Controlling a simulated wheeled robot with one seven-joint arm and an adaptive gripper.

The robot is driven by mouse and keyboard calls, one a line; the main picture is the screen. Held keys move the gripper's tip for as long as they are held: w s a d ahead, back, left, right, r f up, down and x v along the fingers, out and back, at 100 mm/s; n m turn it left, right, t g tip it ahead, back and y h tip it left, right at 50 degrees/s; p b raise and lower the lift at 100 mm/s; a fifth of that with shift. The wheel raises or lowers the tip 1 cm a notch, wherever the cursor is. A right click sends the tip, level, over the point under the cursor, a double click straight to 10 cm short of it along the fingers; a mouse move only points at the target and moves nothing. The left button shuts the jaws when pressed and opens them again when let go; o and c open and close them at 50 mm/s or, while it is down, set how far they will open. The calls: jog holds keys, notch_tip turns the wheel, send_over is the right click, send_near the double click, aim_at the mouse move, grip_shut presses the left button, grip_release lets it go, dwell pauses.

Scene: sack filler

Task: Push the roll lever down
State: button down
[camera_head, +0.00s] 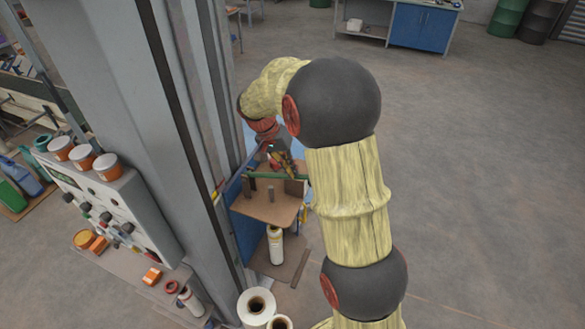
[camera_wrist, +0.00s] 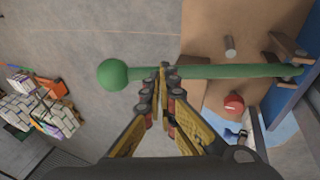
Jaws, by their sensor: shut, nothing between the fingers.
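The roll lever is a green bar (camera_wrist: 225,72) with a round green knob (camera_wrist: 112,74) on its left end in the wrist view. It runs roughly level across that picture to a blue frame at the right. In the head view part of the green lever (camera_head: 262,176) shows above a brown platform, partly hidden by my arm. My gripper (camera_wrist: 164,72) is shut and empty. Its fingertips overlap the bar a little right of the knob. I cannot tell whether they touch it. In the head view my gripper (camera_head: 284,160) is small beside the lever.
The brown platform (camera_head: 265,208) carries a metal pin (camera_wrist: 230,45); a red knob (camera_wrist: 233,103) shows near the blue frame (camera_wrist: 299,100). A white cylinder (camera_head: 274,245) stands below it. A control panel (camera_head: 110,205) is at left. The floor at right is clear.

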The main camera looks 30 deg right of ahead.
jog(key=shift+f, duration=0.1)
jog(key=b, duration=0.1)
jog(key=f+b, duration=0.1)
jog(key=s+f+t+y+b, duration=0.1)
jog(key=shift+d+f+b, duration=0.25)
jog(key=shift+d+b, duration=0.15)
notch_tip(320, 180, down, 12)
jog(key=s+t+y+b, duration=0.1)
jog(key=t+y+b, duration=0.1)
jog(key=b, duration=0.8)
jog(key=shift+d+m+t+y+b, duration=0.3)
jog(key=shift+d+t+b, duration=0.1)
jog(key=shift+t, duration=0.3)
